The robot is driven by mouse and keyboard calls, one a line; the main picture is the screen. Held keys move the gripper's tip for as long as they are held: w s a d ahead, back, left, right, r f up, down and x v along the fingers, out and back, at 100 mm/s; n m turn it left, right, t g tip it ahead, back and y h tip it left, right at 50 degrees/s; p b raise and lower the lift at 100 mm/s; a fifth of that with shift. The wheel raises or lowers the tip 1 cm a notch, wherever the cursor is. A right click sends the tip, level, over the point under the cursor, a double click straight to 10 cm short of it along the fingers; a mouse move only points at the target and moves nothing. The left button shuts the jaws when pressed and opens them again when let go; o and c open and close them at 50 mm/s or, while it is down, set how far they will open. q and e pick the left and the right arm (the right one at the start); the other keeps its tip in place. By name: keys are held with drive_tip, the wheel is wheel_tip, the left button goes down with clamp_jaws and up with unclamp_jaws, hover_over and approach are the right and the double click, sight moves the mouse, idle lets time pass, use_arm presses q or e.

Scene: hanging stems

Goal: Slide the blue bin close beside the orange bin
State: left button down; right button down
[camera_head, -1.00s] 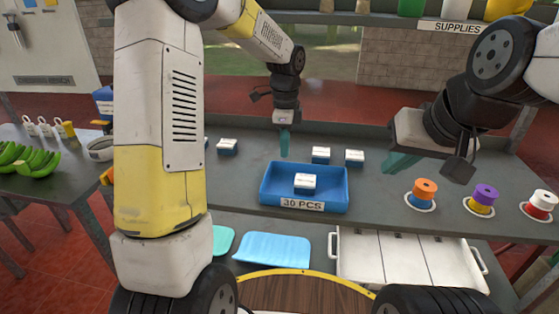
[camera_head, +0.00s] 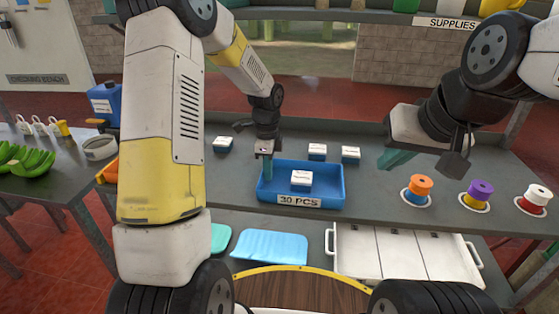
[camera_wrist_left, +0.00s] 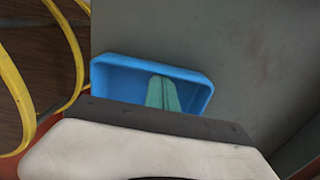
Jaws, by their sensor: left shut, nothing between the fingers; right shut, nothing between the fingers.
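The blue bin (camera_head: 334,205), labelled "30 PCS", sits on the grey table with a small white-topped box (camera_head: 301,180) inside. My left gripper (camera_head: 266,170) is shut and empty, pointing down at the bin's left end. In the left wrist view its teal fingers (camera_wrist_left: 162,95) overlap the inside of the blue bin (camera_wrist_left: 120,70); whether they touch it I cannot tell. My right gripper (camera_head: 394,159) is shut and empty above the table, right of the bin. An orange piece (camera_head: 107,172), possibly the orange bin, shows at the left, mostly hidden by my left arm.
White-topped boxes (camera_head: 317,151) stand behind the bin, with another (camera_head: 223,144) to its left. Coloured spools (camera_head: 420,187) stand at the right. A light blue cloth (camera_head: 270,246) and a white tray (camera_head: 400,255) lie in front, lower down.

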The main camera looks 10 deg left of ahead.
use_arm(q)
drive_tip(key=a, duration=1.7)
drive_tip(key=w+a, duration=0.1)
drive_tip(key=a, duration=0.8)
